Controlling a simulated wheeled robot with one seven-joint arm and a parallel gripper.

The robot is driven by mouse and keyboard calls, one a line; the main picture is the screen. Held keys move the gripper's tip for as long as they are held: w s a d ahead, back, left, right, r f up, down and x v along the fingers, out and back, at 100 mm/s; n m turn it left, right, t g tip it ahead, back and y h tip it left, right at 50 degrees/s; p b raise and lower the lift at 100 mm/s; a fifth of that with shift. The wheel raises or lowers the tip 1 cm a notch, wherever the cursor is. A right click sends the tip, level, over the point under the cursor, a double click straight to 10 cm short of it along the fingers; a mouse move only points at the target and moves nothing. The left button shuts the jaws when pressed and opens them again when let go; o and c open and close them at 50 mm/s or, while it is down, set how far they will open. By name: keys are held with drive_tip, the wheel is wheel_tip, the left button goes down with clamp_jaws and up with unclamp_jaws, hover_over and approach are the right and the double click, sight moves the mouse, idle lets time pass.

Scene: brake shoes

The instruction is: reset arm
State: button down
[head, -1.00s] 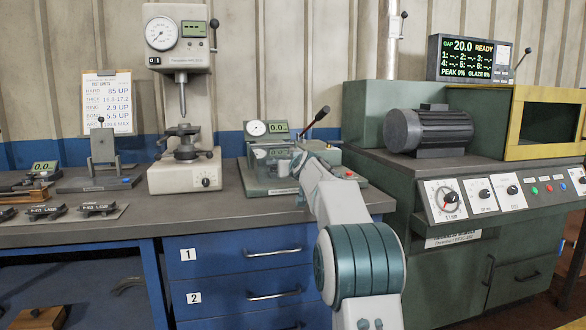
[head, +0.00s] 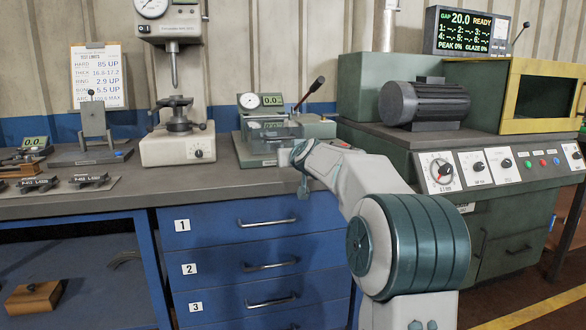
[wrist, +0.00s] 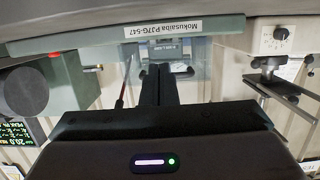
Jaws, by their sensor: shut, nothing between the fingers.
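My arm rises from the lower right of the head view and bends left toward the bench front. My gripper shows in the wrist view (wrist: 158,70) as two dark fingers pressed together with nothing between them. In the head view its fingertips cannot be made out clearly at the arm's far end. Past the fingers, the wrist view shows the small gauge fixture (wrist: 168,50), which also stands on the bench in the head view (head: 262,130). The fingers look apart from it, though depth is hard to judge.
The bench (head: 130,200) carries a dial tester (head: 178,150), a grey stand (head: 95,125) and several brake shoes on a tray (head: 90,190). Blue drawers (head: 250,225) are below. A green machine with a motor (head: 425,103) stands right. Floor is open at lower right.

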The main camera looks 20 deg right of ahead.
drive_tip(key=shift+s+f, duration=0.45)
drive_tip(key=shift+f, duration=0.1)
drive_tip(key=s+a+r+n+g+y+p, duration=0.1)
drive_tip(key=s+a+r+g+p, duration=0.2)
drive_tip(key=s+a+r+p, duration=0.45)
drive_tip(key=s+a+r+n+g+y+p, duration=0.1)
drive_tip(key=s+a+r+g+p, duration=0.3)
drive_tip(key=s+p, duration=0.65)
drive_tip(key=s+a+r+g+p, duration=0.1)
drive_tip(key=s+r+g+p, duration=0.1)
drive_tip(key=s+p, duration=0.9)
drive_tip(key=s+a+r+m+g+p, duration=0.1)
drive_tip(key=s+r+g+p, duration=0.2)
drive_tip(key=s+p, duration=0.8)
drive_tip(key=s, duration=0.4)
drive_tip(key=shift+s+g+h+p, duration=0.2)
drive_tip(key=shift+g+h+p, duration=0.1)
drive_tip(key=shift+p, duration=0.05)
drive_tip(key=shift+r, duration=0.1)
